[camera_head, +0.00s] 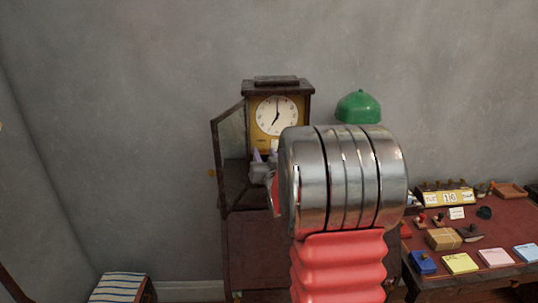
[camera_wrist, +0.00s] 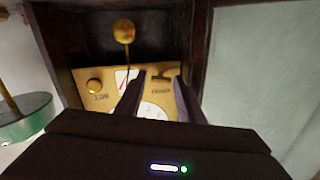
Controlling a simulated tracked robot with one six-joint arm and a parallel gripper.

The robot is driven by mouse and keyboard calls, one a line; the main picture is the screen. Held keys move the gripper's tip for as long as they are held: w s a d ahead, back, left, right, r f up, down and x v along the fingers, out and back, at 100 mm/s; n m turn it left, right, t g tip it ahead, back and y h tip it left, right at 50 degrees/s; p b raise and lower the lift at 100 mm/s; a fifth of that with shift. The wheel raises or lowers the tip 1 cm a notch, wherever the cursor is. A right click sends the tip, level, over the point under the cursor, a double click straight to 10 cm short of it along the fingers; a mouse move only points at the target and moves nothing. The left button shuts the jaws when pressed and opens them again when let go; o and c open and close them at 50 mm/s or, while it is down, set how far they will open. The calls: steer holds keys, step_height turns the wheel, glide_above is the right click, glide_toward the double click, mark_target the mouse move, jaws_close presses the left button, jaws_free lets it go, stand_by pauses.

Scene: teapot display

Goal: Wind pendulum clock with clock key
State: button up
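The pendulum clock (camera_head: 277,115) stands against the wall in the head view, its glass door (camera_head: 232,150) swung open to the left. The wrist view looks into its case, showing a brass panel (camera_wrist: 108,103), a small gauge, part of a white dial and the round brass pendulum bob (camera_wrist: 124,31). My gripper (camera_wrist: 159,77) reaches in with its two dark fingers apart. A small brass piece, seemingly the clock key (camera_wrist: 163,74), shows between the fingertips at the panel. I cannot tell whether the fingers touch it. In the head view my arm hides most of the gripper.
A green lamp (camera_head: 358,107) stands right of the clock. A red-topped desk (camera_head: 505,233) with stamps, note pads and a calendar is at the right. A striped stool (camera_head: 121,287) is at lower left.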

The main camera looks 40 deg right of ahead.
steer(key=shift+c, duration=0.4)
steer(key=c, duration=0.7)
steer(key=shift+m, duration=0.4)
steer(key=m, duration=0.3)
steer(key=shift+f+m+h, duration=0.15)
steer(key=shift+m+h, duration=0.15)
steer(key=m, duration=0.3)
steer(key=shift+m+t+h, duration=0.3)
steer(key=shift+m, duration=0.1)
steer(key=m+h, duration=0.1)
steer(key=m, duration=0.6)
steer(key=shift+w+a, duration=0.1)
steer(key=shift+a, duration=0.05)
steer(key=m+h, duration=0.1)
steer(key=m, duration=0.3)
steer(key=shift+m, duration=0.4)
steer(key=shift+r+m+g+h, duration=0.2)
steer(key=shift+m+g+h, duration=0.15)
steer(key=shift+m, duration=0.65)
